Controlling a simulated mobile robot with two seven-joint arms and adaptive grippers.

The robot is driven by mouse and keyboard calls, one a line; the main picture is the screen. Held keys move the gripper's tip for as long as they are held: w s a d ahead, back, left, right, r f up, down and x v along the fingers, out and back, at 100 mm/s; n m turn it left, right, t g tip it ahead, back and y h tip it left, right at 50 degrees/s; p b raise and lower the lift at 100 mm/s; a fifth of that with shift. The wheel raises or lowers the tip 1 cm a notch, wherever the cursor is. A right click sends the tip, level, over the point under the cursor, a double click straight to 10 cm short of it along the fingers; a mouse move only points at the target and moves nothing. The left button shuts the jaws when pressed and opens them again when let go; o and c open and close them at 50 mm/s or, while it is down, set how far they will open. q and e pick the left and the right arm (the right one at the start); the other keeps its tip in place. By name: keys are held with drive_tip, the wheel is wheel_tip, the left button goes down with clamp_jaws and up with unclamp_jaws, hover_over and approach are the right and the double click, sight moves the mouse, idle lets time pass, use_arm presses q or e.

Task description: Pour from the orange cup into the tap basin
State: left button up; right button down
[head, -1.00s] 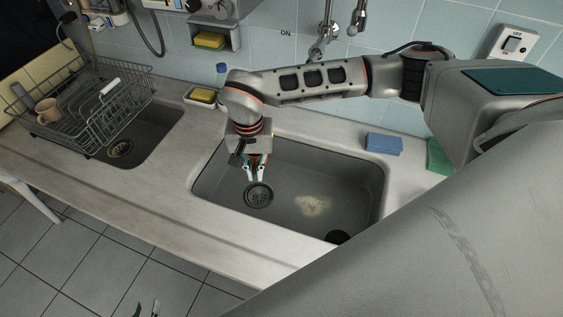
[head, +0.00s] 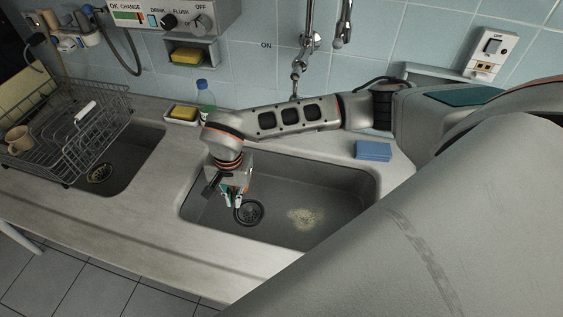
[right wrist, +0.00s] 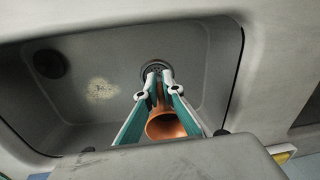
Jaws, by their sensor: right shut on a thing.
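The tap basin (head: 345,178) is the large grey sink in the middle of the head view; it also fills much of the right wrist view (right wrist: 100,125). My right gripper (head: 233,199) is inside its left part, above and close to the round drain (head: 248,212). In the right wrist view my right gripper (right wrist: 159,82) is shut on the orange cup (right wrist: 168,125). The cup lies between the fingers, its round mouth towards the wrist camera. In the head view the cup is mostly hidden by the gripper. A pale grainy patch (head: 306,217) lies on the basin floor. My left gripper is not in view.
The tap (head: 300,62) is on the tiled wall behind. A blue sponge (head: 373,151) lies behind the basin. A bottle (head: 206,97) and a yellow sponge in a dish (head: 183,112) stand behind my arm. A wire rack (head: 95,125) stands over the left sink.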

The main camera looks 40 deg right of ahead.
drive_tip(key=s+d+t+y, duration=0.1)
drive_tip(key=s+d+r+t+y, duration=0.1)
drive_tip(key=t+y, duration=0.1)
drive_tip(key=s+d+r+t+y, duration=0.1)
drive_tip(key=shift+s+d+r+y, duration=0.1)
drive_tip(key=shift+d+r+y, duration=0.05)
drive_tip(key=shift+d+y, duration=0.15)
idle(0.5)
drive_tip(key=shift+s+d+r+t+y, duration=0.1)
drive_tip(key=shift+s+d+t+y, duration=0.05)
drive_tip(key=shift+t+y, duration=0.2)
drive_tip(key=shift+s+d+r, duration=0.1)
drive_tip(key=shift+t, duration=0.25)
